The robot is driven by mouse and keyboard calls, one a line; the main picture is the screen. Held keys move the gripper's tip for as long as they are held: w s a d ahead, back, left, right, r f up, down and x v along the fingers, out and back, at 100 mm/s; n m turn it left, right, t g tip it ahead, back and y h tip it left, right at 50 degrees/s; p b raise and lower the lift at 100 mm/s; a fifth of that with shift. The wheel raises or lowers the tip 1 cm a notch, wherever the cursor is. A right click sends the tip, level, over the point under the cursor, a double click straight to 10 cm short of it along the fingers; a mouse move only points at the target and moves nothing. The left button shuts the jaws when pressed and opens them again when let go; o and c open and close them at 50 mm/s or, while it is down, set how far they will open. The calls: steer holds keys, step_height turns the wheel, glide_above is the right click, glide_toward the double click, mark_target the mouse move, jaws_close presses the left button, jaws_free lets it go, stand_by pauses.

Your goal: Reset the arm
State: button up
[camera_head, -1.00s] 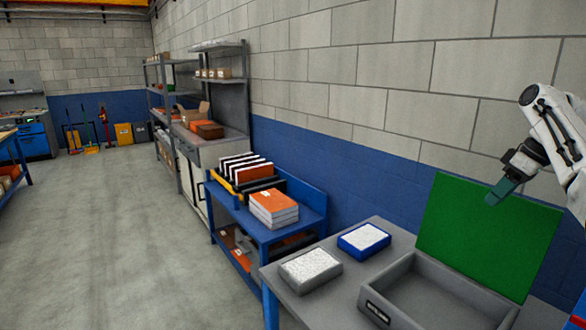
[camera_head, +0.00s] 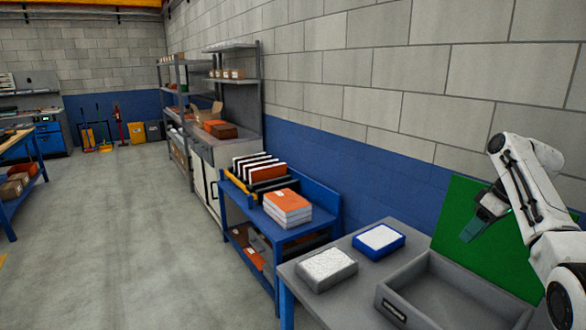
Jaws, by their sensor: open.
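My gripper (camera_head: 474,229) is at the right, at the end of my white arm, in front of the green panel (camera_head: 478,262). Its jaws are open and point down and to the left, with nothing seen in them. It is above the grey open tray (camera_head: 391,305) on the grey table and apart from it. The gap between the fingers is hard to make out at this size.
A white-topped grey block (camera_head: 326,268) and a white-topped blue block (camera_head: 378,240) lie on the grey table (camera_head: 300,294). A blue cart (camera_head: 321,211) beyond it holds orange-topped panels (camera_head: 287,205) and a rack. The floor at left is clear.

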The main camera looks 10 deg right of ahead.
steer(key=s+a+f+p, duration=0.2)
steer(key=a+f, duration=1.1)
steer(key=f, duration=0.2)
steer(key=s+a+f+m+g+p, duration=0.1)
steer(key=s+a+f+m+p, duration=0.1)
steer(key=s+a+f, duration=0.65)
steer(key=s+a+f+m+h+p, duration=0.1)
steer(key=s+a, duration=0.2)
steer(key=s, duration=0.4)
steer(key=s+a+f+h+p, duration=0.1)
steer(key=s+a+f, duration=0.1)
steer(key=s+a, duration=0.35)
steer(key=s+r+m+g+h+p, duration=0.1)
steer(key=s+r, duration=0.1)
steer(key=s, duration=0.7)
steer(key=s+r+p, duration=0.1)
steer(key=s+r, duration=0.2)
steer(key=s, duration=0.5)
steer(key=f+b, duration=0.3)
steer(key=s+f+b, duration=0.1)
steer(key=f+b, duration=0.1)
steer(key=shift+d+f, duration=0.1)
steer(key=shift+d, duration=0.15)
